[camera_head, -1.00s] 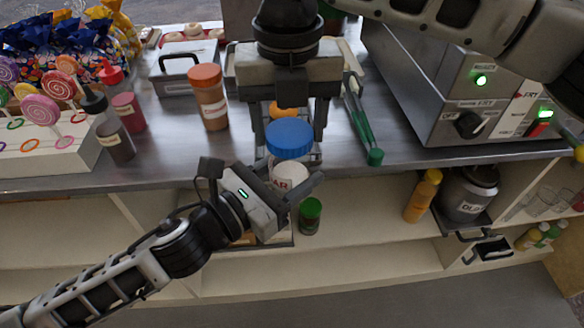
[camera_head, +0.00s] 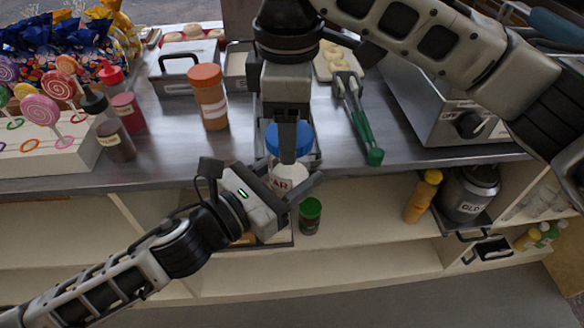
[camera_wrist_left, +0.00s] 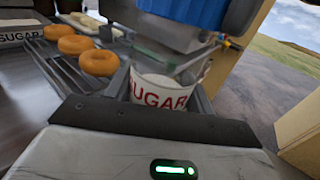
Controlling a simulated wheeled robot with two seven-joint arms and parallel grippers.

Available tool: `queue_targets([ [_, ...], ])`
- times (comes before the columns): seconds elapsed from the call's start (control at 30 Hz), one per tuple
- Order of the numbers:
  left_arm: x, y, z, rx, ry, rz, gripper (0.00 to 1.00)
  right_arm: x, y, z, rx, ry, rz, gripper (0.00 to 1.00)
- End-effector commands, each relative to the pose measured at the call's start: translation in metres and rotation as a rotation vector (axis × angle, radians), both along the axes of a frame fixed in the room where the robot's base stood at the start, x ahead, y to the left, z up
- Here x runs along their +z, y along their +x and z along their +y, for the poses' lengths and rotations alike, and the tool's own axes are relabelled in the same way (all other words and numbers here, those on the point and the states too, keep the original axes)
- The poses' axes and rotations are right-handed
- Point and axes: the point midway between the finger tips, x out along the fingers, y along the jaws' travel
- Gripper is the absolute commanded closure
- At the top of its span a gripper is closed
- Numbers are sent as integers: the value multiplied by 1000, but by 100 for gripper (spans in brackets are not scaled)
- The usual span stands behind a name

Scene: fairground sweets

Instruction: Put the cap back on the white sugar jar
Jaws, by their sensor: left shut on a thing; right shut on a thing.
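The white sugar jar (camera_head: 288,178) with red lettering is upright at the counter's front edge. My left gripper (camera_head: 291,187) is shut around its body; the lettering also shows in the left wrist view (camera_wrist_left: 160,94). The blue cap (camera_head: 273,138) is directly above the jar.
A jar with an orange lid (camera_head: 209,98) stands left on the counter. Green-handled tongs (camera_head: 358,122) lie at the right, before the metal fryer (camera_head: 440,110). A green-capped jar (camera_head: 310,216) is below, on the shelf. Doughnuts (camera_wrist_left: 99,62) lie on a rack nearby.

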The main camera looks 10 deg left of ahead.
Motion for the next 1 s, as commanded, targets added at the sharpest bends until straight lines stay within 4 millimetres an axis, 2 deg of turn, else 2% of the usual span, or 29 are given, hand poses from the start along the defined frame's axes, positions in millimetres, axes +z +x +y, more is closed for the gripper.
queue_targets([
  [0.3, 1, 1, 0, 1, -1, -1, 100, -1, -1, 0, -832, 0, -1, 69],
  [0.43, 1, 1, 0, 1, 0, -1, 100, -1, 0, 0, -1085, 1, -4, 69],
  [0.6, 1, 1, 0, 1, 0, -1, 100, 0, 0, 0, -1096, 1, -5, 69],
  [0.63, 1, 0, 0, 1, 0, -1, 100, 0, 0, 0, -1096, 1, -4, 33],
  [0.7, 1, 0, 0, 1, 0, -1, 100, -1, 0, 0, -1095, 1, -4, 16],
  [1.0, 1, 0, 0, 0, -1, -2, 100, 1, 0, 0, -1093, 2, -4, 16],
])
